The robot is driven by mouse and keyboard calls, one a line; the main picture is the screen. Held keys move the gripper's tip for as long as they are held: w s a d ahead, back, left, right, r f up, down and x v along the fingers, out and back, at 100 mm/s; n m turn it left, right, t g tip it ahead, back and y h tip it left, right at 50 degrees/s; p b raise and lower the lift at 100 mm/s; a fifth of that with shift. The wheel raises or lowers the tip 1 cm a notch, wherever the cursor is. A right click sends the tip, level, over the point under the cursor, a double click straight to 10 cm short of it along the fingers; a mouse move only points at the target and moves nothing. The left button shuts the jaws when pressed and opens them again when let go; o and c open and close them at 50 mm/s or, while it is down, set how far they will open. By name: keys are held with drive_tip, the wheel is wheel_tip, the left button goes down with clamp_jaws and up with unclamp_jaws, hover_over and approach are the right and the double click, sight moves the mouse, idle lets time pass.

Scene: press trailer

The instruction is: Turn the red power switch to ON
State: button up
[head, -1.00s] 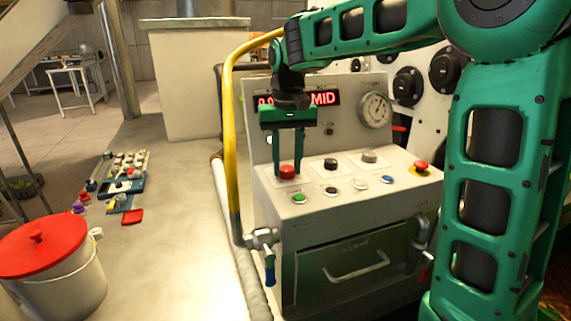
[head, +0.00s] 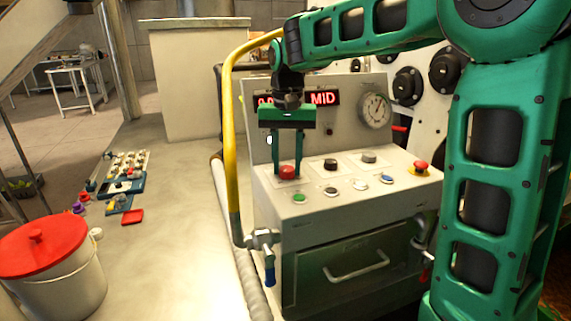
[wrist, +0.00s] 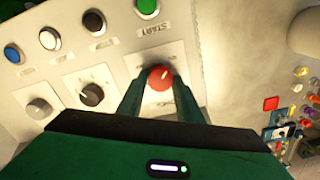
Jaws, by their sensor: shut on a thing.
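The red power switch (head: 287,172) is a round red knob at the left of the back row on the press's control panel. It also shows in the wrist view (wrist: 160,77), with a pale pointer line on its top. My gripper (head: 287,168) points down from above, its two green fingers on either side of the knob. In the wrist view my gripper (wrist: 160,88) is closed around the knob's sides. Part of the label around the knob is hidden by the fingers, so I cannot read its setting.
A black knob (head: 330,165) and a grey knob (head: 369,157) sit to the right. A green START button (head: 299,197) is in front. A red mushroom button (head: 420,166) is at the far right. A yellow pipe (head: 232,140) rises close on the left.

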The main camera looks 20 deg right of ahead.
sight(287, 168)
drive_tip(key=o, duration=1)
drive_tip(key=shift+w, duration=0.1)
drive_tip(key=shift+o, duration=0.2)
wheel_tip(287, 168, up, 11)
drive_tip(key=shift+f, duration=0.1)
